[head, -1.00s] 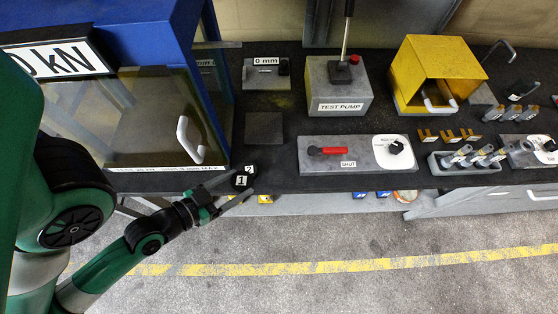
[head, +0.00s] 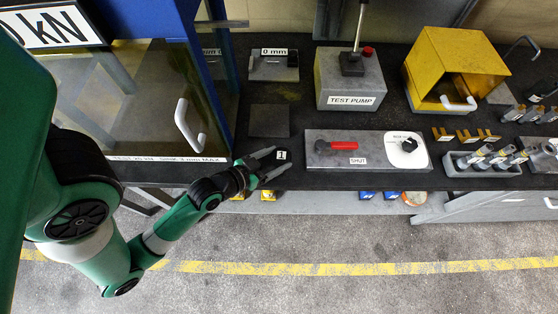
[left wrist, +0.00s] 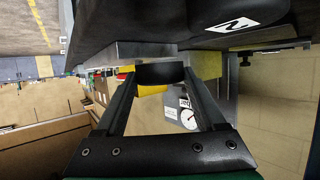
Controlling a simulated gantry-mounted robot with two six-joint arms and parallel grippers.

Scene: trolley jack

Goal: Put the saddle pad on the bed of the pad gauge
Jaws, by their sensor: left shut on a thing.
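The saddle pad, a small dark piece with a white "1" label (head: 282,155), is between the fingertips of my left gripper (head: 270,163), near the bench's front edge. In the left wrist view the pad is a dark rounded piece (left wrist: 160,73) with a finger on each side. The pad gauge (head: 274,71), a low grey block with a "0 mm" display, stands farther back on the bench, apart from the gripper. My right gripper is not in view.
A dark square plate (head: 269,120) lies between the gripper and gauge. A blue press (head: 160,40) with a clear guard is left. A valve panel (head: 330,147) and test pump (head: 350,80) are right. A "2" label (left wrist: 235,23) shows on a dark surface in the left wrist view.

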